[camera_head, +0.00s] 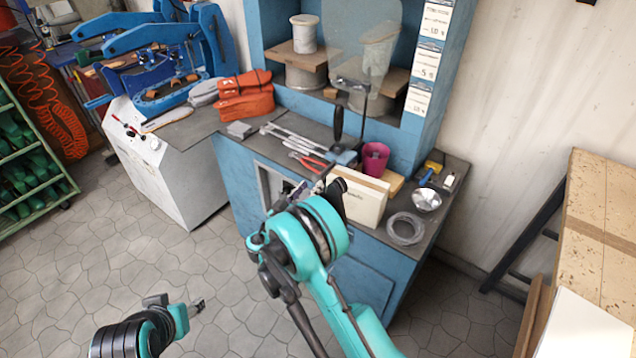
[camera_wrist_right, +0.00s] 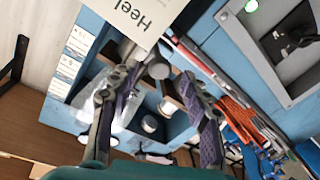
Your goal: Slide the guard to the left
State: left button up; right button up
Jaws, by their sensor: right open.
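The guard looks to be the clear, rounded shield (camera_head: 362,48), which stands upright in front of the shelf on a thin dark rod. In the right wrist view, a pale see-through sheet that may be the guard shows behind the fingers, but it is partly covered. My right gripper (camera_head: 318,186) is open over the bench's front edge, beside a cream box (camera_head: 358,198) and apart from the shield. Its two dark fingers are spread in the right wrist view (camera_wrist_right: 157,85). My left gripper (camera_head: 197,306) is low over the floor, away from the bench; its jaw state is unclear.
On the grey benchtop (camera_head: 262,150) are red pliers (camera_head: 308,161), a magenta cup (camera_head: 375,158), a wire coil (camera_head: 405,229) and a metal bowl (camera_head: 426,199). Spools (camera_head: 304,34) stand on the shelf. Orange pieces (camera_head: 245,98) lie at the bench's left.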

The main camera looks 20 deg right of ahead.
aim_at(315, 181)
jog(key=b+x, duration=0.1)
jog(key=x, duration=0.4)
jog(key=shift+c, duration=0.4)
grip_shut()
